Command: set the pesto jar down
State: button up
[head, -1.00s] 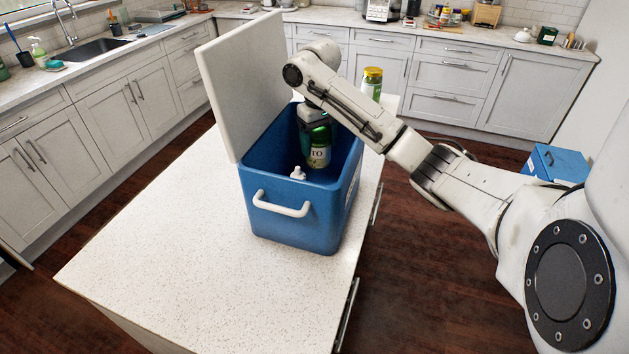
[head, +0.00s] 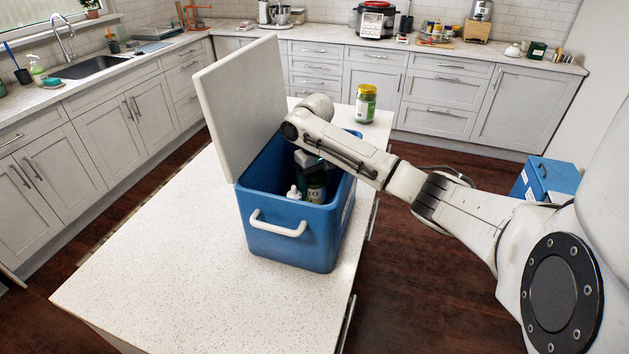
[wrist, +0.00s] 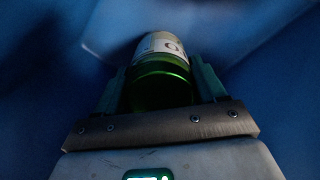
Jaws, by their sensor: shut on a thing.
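The pesto jar (head: 316,190), green with a pale label, is inside the open blue cooler (head: 287,247) on the white counter. My gripper (head: 308,165) reaches down into the cooler and is shut on the jar. In the wrist view the jar (wrist: 163,75) sits between the two fingers of my gripper (wrist: 160,85), with blue cooler walls around it. I cannot tell whether the jar's far end touches the cooler floor.
The cooler's white lid (head: 240,100) stands open at the left. A yellow-lidded green jar (head: 365,104) stands on the counter behind. The counter front (head: 170,265) is clear.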

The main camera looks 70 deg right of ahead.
jog(key=o, duration=1.4)
jog(key=shift+c, duration=0.2)
notch_tip(320, 180, up, 12)
jog(key=shift+f, duration=0.2)
jog(key=shift+r, duration=0.35)
